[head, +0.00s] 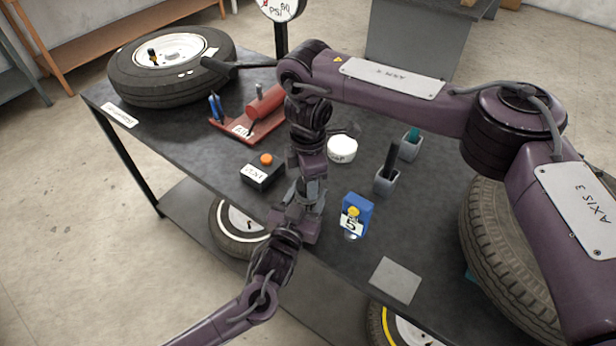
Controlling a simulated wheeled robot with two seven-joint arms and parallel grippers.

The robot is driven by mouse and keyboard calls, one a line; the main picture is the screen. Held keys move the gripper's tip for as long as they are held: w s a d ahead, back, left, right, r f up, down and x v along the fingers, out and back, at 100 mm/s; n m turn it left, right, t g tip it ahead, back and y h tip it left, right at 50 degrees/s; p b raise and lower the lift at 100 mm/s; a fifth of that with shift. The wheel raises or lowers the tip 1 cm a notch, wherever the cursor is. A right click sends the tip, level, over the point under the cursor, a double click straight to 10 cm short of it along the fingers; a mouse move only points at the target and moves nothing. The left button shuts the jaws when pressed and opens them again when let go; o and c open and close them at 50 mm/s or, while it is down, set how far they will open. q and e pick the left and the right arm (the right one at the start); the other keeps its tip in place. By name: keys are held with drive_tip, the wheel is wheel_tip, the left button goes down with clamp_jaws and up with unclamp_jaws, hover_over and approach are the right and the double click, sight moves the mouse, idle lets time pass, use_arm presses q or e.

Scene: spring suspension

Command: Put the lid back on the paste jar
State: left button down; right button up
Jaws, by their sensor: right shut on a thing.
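A low white round jar (342,149) with a partly hidden label stands on the dark table, right of my right wrist. I take it as the paste jar; no separate lid can be made out. My right arm comes in from the right, and its wrist hangs down over the table's middle. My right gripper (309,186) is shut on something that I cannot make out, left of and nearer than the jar. My left arm comes in from the bottom left. Its end (300,213) overlaps the right gripper in the picture, and its fingers cannot be told apart.
A blue box marked 5 (356,216), grey cups (386,183) with tools, and a grey pad (396,280) lie to the right.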

drive_tip(key=o, duration=1.1)
drive_tip(key=shift+r, duration=2.3)
drive_tip(key=shift+c, duration=0.4)
drive_tip(key=n, duration=0.2)
drive_tip(key=r+n, duration=0.1)
drive_tip(key=n, duration=0.1)
drive_tip(key=shift+n, duration=0.3)
drive_tip(key=n, duration=0.2)
drive_tip(key=r+n, duration=0.1)
drive_tip(key=n, duration=0.1)
drive_tip(key=shift+n, duration=0.3)
drive_tip(key=n, duration=0.3)
drive_tip(key=shift+r+n, duration=0.4)
drive_tip(key=n, duration=0.3)
drive_tip(key=shift+r+n, duration=0.35)
drive_tip(key=shift+n, duration=0.05)
